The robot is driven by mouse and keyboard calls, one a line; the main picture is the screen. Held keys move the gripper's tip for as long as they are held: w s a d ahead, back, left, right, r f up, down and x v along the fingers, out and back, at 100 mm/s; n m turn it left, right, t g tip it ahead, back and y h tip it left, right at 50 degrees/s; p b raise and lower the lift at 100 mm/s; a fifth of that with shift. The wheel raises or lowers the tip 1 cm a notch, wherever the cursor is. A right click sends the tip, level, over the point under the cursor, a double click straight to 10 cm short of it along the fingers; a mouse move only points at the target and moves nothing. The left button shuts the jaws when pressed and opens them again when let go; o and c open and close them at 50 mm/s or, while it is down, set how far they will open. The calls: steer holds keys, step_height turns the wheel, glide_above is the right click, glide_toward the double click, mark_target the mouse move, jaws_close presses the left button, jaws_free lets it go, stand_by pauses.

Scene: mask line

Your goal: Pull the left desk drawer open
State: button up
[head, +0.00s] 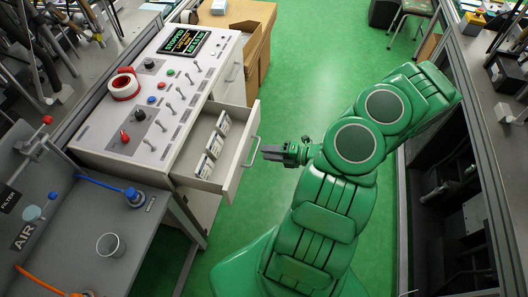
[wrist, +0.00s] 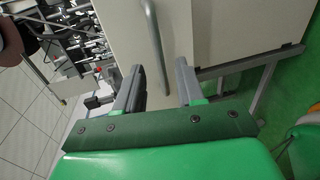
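The left desk drawer (head: 222,180) is pulled out of the desk, and small white boxes (head: 214,143) show inside it. Its grey bar handle (head: 250,152) is on the drawer's front. The handle also shows in the wrist view (wrist: 155,40), with the pale drawer front behind it. My gripper (head: 266,152) is just off the drawer front, beside the handle. In the wrist view my gripper's two fingers (wrist: 159,72) are spread apart, with the handle's lower end seen in the gap between them. Neither finger visibly presses on the handle.
The desk top (head: 140,128) carries a control panel with switches, a screen (head: 184,40) and a red-and-white roll (head: 124,85). A second, shut drawer (head: 232,72) is farther back. Green floor (head: 300,60) is clear behind my arm. A dark shelving unit (head: 450,200) stands at right.

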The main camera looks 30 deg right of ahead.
steer(key=shift+v, duration=2.4)
steer(key=s+a+r+n+g, duration=0.1)
steer(key=a+r+n+g, duration=0.5)
steer(key=a+r+n, duration=0.45)
steer(key=a+r+n+g, duration=0.65)
steer(key=r+n, duration=0.45)
steer(key=n, duration=0.3)
steer(key=s+a+r+n+h, duration=0.2)
steer(key=s+r+n+h, duration=0.9)
steer(key=s+r+n, duration=0.4)
steer(key=shift+s+a+n, duration=0.25)
steer(key=shift+s+n, duration=0.85)
steer(key=shift+n, duration=1.65)
